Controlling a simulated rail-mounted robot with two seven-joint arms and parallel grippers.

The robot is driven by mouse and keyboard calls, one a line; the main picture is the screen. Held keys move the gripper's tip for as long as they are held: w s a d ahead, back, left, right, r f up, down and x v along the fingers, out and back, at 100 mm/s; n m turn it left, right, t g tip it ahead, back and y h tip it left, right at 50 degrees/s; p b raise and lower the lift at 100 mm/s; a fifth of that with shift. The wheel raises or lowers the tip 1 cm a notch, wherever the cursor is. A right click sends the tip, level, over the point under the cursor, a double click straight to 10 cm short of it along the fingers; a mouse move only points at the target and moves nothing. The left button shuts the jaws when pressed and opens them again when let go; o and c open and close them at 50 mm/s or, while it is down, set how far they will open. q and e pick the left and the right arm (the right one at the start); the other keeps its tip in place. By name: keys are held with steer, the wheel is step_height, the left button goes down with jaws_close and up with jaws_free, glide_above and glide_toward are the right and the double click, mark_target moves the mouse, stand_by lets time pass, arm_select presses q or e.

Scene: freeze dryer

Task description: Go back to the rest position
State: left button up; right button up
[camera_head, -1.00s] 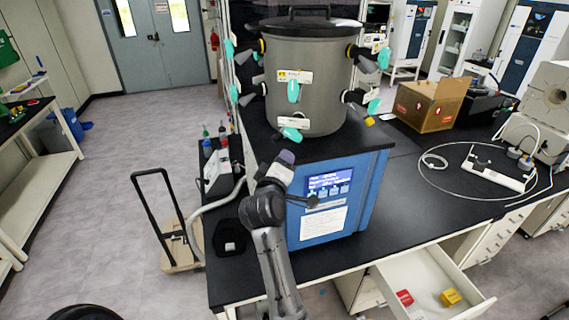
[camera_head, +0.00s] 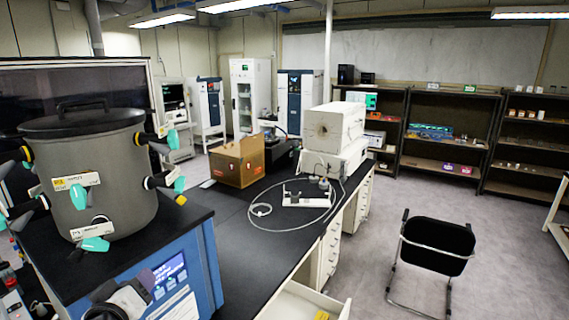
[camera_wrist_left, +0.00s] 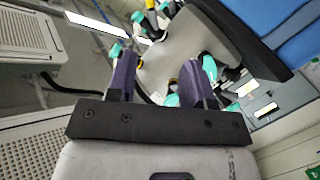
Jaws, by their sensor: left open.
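My left gripper shows only in part at the bottom left of the head view (camera_head: 125,300), in front of the freeze dryer's blue base. In the left wrist view its two purple fingers (camera_wrist_left: 160,75) stand apart with nothing held between them. The grey freeze dryer drum (camera_head: 115,180) with black lid and teal-handled valves stands on the blue base (camera_head: 208,265), which has a lit screen (camera_head: 170,270). In the left wrist view the drum (camera_wrist_left: 185,50) shows tilted beyond the fingers. My right gripper is not in view.
On the black bench (camera_head: 235,235) are an open cardboard box (camera_head: 238,165), a white device with a cable (camera_head: 305,198) and a pale furnace-like machine (camera_head: 333,135). A drawer (camera_head: 300,303) stands open below. A black chair (camera_head: 437,245) stands on open floor at right.

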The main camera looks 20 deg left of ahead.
arm_select(q)
steer(key=s+d+f+m+g+h, duration=0.25)
steer(key=d+f+m, duration=0.25)
steer(key=d+f, duration=0.3)
steer(key=s+d+f+m+g+h, duration=0.1)
steer(key=s+d+f+m+h, duration=0.2)
steer(key=d+f+m, duration=0.35)
steer(key=s+d+f+m+g, duration=0.1)
steer(key=s+d+f+g, duration=0.25)
steer(key=s+f, duration=0.7)
steer(key=s+d+f+g, duration=0.3)
steer(key=s+f+g, duration=0.1)
steer(key=s+f, duration=0.65)
step_height(320, 180, up, 13)
steer(key=p, duration=1.2)
steer(key=shift+a+f+h, duration=0.2)
steer(key=shift+a+h, duration=0.05)
steer(key=shift+h, duration=0.1)
